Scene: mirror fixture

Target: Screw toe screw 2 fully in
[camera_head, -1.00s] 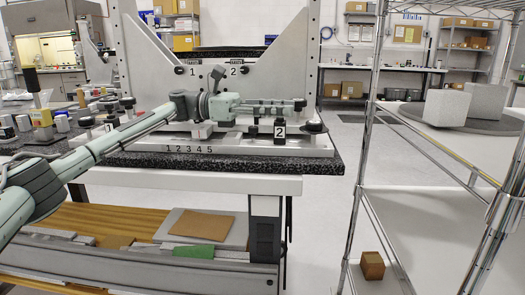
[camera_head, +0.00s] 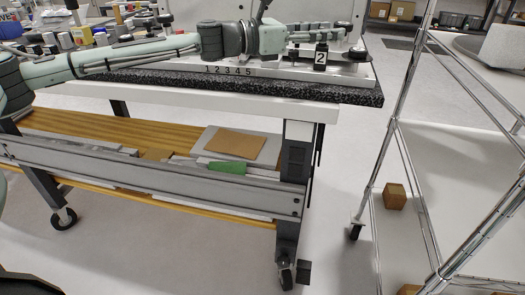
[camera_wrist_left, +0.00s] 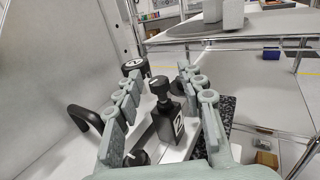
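A black block labelled 2 (camera_head: 321,58) stands on the fixture's metal base near its right end. In the left wrist view, the label block (camera_wrist_left: 178,127) stands beside an upright black knob (camera_wrist_left: 158,87), which looks like toe screw 2. My left gripper (camera_head: 336,33) is above the base at the label block. In the left wrist view my left gripper (camera_wrist_left: 160,76) is open, with its fingers apart on either side of the knob; I see no clear contact. The screw's thread is hidden. My right gripper is not in view.
Another black knob (camera_wrist_left: 133,66) and a black curved handle (camera_wrist_left: 84,120) are close to the left finger. The base carries numbers 1 to 5 and sits on a black speckled slab (camera_head: 350,92). A wire shelf rack (camera_head: 400,130) stands to the right, across a floor gap.

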